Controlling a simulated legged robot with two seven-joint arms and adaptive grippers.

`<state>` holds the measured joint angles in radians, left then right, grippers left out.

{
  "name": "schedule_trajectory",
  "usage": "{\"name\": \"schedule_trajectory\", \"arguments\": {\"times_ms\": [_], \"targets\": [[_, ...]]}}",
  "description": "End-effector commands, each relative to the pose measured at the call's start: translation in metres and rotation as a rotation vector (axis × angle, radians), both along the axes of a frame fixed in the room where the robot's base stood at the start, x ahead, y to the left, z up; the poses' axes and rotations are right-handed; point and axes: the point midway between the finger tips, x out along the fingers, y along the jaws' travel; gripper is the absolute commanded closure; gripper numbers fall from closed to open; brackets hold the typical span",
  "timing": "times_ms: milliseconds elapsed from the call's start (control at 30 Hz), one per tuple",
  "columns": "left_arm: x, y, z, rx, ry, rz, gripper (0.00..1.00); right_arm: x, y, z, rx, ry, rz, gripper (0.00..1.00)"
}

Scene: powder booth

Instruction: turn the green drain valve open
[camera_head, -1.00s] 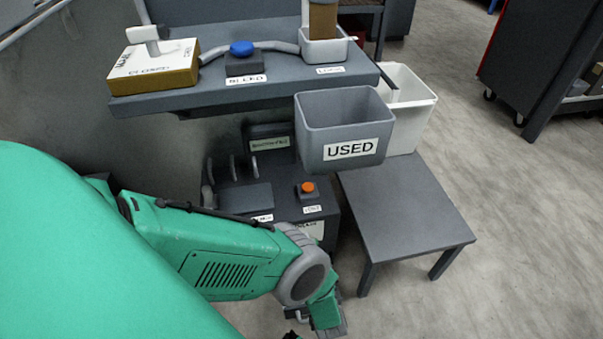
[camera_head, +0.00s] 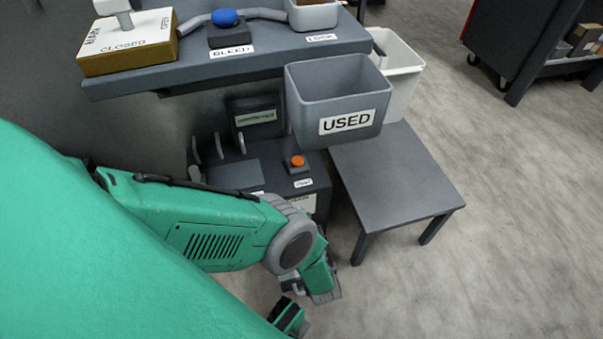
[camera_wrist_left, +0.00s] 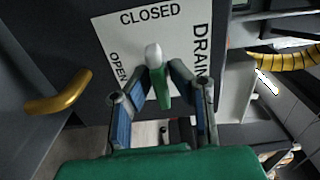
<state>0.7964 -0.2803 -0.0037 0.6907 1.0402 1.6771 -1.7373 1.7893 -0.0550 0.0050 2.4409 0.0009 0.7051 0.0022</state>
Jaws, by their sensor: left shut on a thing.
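The green drain valve handle (camera_wrist_left: 162,92) with a white rounded end stands in front of a white plate (camera_wrist_left: 117,26) in the left wrist view. The plate reads CLOSED at the top, OPEN at the left and DRAIN down the right. The handle runs nearly upright in the picture, its white end toward CLOSED. My left gripper (camera_wrist_left: 160,76) is shut on the handle, one finger on each side. In the head view my left arm reaches down past the cabinet; the valve is not seen there. My right gripper is in neither view.
A yellow handle (camera_wrist_left: 58,95) sticks out left of the plate, and a yellow ribbed hose (camera_wrist_left: 285,60) is at the right. In the head view a grey USED bin (camera_head: 303,105) and a low table (camera_head: 420,185) stand right of my arm. Open floor lies farther right.

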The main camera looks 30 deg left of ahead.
Motion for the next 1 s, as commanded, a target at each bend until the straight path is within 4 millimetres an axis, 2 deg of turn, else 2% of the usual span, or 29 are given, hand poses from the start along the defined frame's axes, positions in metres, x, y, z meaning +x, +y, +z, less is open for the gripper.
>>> {"name": "schedule_trajectory", "arguments": {"times_ms": [33,267,1000], "targets": [[-0.001,0.0073,-0.002,-0.006,-0.006,0.01,1.0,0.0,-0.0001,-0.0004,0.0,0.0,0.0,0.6],[-0.0018,0.0083,-0.0028,-0.069,-0.078,0.013,1.0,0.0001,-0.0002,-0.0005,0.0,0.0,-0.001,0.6],[-0.0034,0.009,-0.0053,-0.517,-0.592,0.016,1.0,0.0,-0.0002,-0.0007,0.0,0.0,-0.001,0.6]]}}
